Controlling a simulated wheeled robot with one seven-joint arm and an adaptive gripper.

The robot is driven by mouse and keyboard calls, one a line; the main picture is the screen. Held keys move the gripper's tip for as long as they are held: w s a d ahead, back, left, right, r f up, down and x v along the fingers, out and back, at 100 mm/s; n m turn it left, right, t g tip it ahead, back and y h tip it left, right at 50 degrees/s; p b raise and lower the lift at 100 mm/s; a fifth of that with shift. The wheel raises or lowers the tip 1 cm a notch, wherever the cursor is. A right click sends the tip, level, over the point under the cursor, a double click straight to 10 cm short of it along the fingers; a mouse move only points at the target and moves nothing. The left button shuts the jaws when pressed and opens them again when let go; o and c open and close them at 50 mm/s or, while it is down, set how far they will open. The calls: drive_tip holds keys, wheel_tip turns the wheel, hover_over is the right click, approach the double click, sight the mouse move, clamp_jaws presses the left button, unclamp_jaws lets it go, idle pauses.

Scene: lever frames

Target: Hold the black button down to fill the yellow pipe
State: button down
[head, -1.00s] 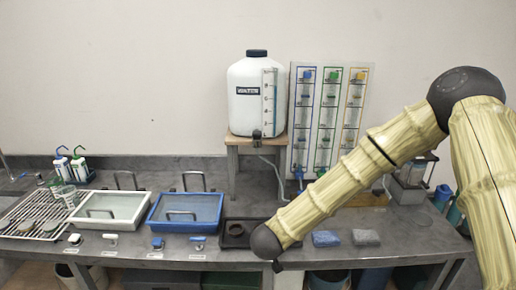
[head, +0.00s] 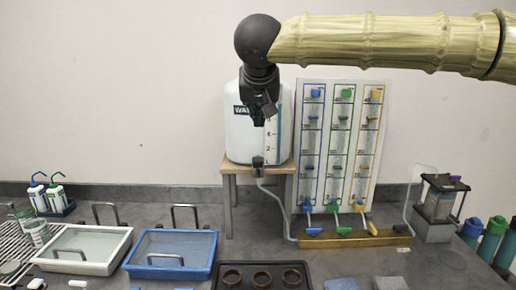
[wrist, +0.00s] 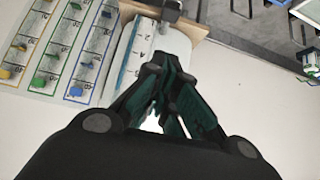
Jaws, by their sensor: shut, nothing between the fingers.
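My gripper (head: 262,112) hangs shut and empty in front of the upper part of the white water tank (head: 238,140); it also shows in the wrist view (wrist: 172,80). The panel on the right has blue, green and yellow columns. The yellow-outlined pipe column (head: 370,140) is the rightmost one, with a yellow valve (head: 359,208) at its foot. A black tap (head: 258,165) sits low on the tank, below my gripper. I cannot make out for certain which part is the black button. My gripper hides part of the tank's front and label.
The tank stands on a wooden stand (head: 228,190). A clear tube (head: 283,215) runs down to a brass manifold (head: 330,239). A black tray (head: 215,275) with brown rings, a blue basin (head: 135,262) and a white basin (head: 122,250) lie in front. Bottles stand right.

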drive_tip(key=shift+d, duration=0.1)
drive_tip(key=p, duration=0.2)
hover_over(259, 159)
wheel_tip(259, 159, down, 7)
drive_tip(key=shift+f, duration=0.1)
wheel_tip(259, 159, down, 2)
drive_tip(key=shift+f, duration=0.1)
drive_tip(key=shift+s+f+p, duration=0.1)
drive_tip(key=shift+f+p, duration=0.25)
drive_tip(key=shift+f, duration=0.5)
